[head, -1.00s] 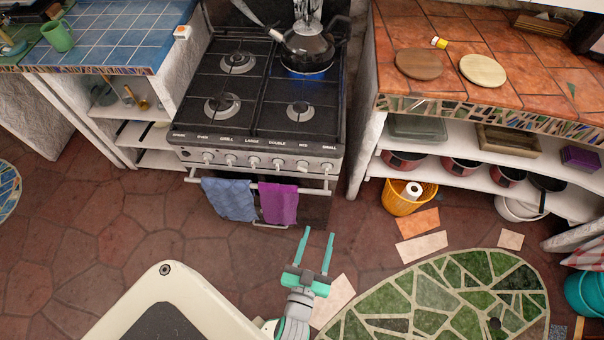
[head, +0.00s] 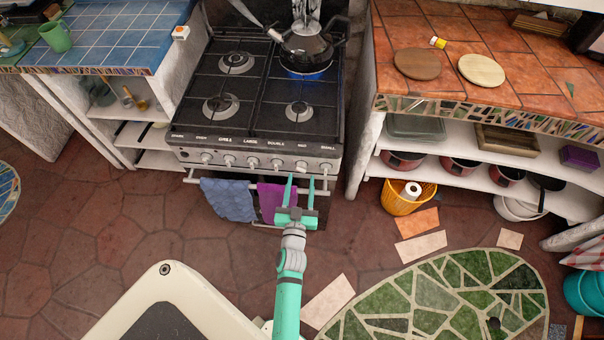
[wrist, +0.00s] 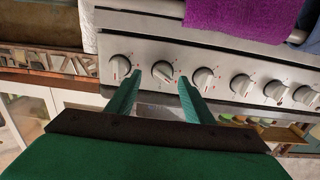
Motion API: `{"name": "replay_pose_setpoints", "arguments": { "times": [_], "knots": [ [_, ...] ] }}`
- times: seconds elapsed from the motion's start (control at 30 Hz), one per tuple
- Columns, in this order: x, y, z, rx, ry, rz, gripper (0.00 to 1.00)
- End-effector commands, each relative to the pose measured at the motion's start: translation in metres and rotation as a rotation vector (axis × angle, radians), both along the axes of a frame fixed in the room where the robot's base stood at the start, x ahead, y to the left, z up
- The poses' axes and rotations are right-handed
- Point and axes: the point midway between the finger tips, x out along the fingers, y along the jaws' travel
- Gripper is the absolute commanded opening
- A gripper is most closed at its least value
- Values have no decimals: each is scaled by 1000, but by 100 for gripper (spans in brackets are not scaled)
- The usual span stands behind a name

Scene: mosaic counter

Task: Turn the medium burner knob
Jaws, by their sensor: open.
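The medium burner knob (head: 302,165) is a round metal knob under the "MED" label on the stove's front panel. In the wrist view, which looks inverted, it is the second knob (wrist: 162,72) from the left. My gripper (head: 301,178) is open, with teal fingers pointing at the panel. In the wrist view the fingertips (wrist: 160,78) appear on either side of this knob, with nothing held. I cannot tell whether they reach around it or stop short. The small burner knob (wrist: 120,67) and the double burner knob (wrist: 203,78) sit on its two sides.
A black kettle (head: 308,45) stands on the rear right burner, over a blue flame. Purple (head: 270,201) and blue (head: 229,199) towels hang on the oven rail below the panel. A tiled counter (head: 455,60) with shelves stands to the right.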

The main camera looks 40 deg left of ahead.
Motion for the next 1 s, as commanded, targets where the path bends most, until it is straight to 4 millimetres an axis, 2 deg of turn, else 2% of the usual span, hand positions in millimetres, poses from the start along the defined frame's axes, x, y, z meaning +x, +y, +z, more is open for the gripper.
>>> {"name": "replay_pose_setpoints", "arguments": {
  "times": [0.23,0.67,0.83,1.0],
  "knots": [
    [24,20,1,1,-2,7,47],
    [33,18,0,0,0,-3,47],
    [33,18,0,1,-1,-3,7],
    [32,18,0,3,1,-2,6]
  ]
}}
